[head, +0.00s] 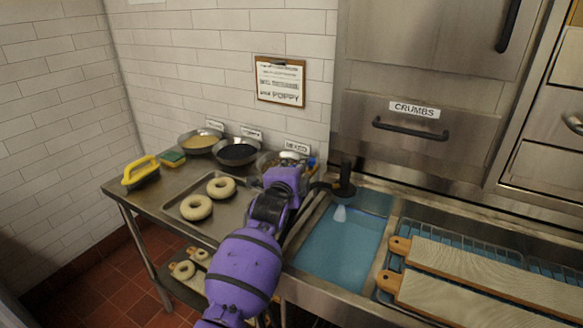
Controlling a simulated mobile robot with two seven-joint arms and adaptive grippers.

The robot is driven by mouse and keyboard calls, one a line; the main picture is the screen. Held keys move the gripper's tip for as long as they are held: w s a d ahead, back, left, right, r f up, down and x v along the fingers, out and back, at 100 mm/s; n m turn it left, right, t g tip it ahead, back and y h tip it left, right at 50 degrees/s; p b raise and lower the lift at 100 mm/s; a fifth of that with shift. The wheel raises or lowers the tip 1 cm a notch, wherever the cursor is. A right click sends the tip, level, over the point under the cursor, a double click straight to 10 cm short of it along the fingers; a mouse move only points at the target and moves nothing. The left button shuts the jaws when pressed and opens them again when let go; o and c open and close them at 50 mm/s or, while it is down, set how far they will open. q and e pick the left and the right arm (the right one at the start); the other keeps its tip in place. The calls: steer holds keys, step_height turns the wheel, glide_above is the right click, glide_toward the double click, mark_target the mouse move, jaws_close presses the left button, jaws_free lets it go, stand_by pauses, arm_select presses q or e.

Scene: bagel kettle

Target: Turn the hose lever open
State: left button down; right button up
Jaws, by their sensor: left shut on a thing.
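The black hose fixture (345,180) stands at the back left of the sink, against the steel wall. A pale, tapered shape (340,213) shows below it over the blue water; I cannot tell whether it is a nozzle or running water. My purple left arm reaches up from the bottom middle. My left gripper (322,187) is at the left side of the fixture, with its fingers shut on what looks like the hose lever. The lever is mostly hidden by the fingers, so its angle cannot be told. My right gripper is not in view.
The sink basin (322,260) holds blue water. Wooden boards (480,275) lie over a rack to its right. Left of my arm, a tray (180,211) holds two bagels, with bowls (237,153) behind and a yellow-handled brush (140,172) beyond. Steel drawers rise behind the sink.

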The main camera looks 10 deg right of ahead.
arm_select(q)
steer(key=shift+f, duration=0.15)
steer(key=c, duration=1.7)
jaws_free()
steer(key=shift+a, duration=0.1)
steer(key=shift+c, duration=0.2)
steer(key=shift+s, duration=0.2)
steer(key=shift+s+a, duration=0.1)
steer(key=shift+s, duration=0.1)
steer(key=v, duration=0.7)
steer(key=shift+r, duration=0.25)
steer(key=shift+s, duration=0.1)
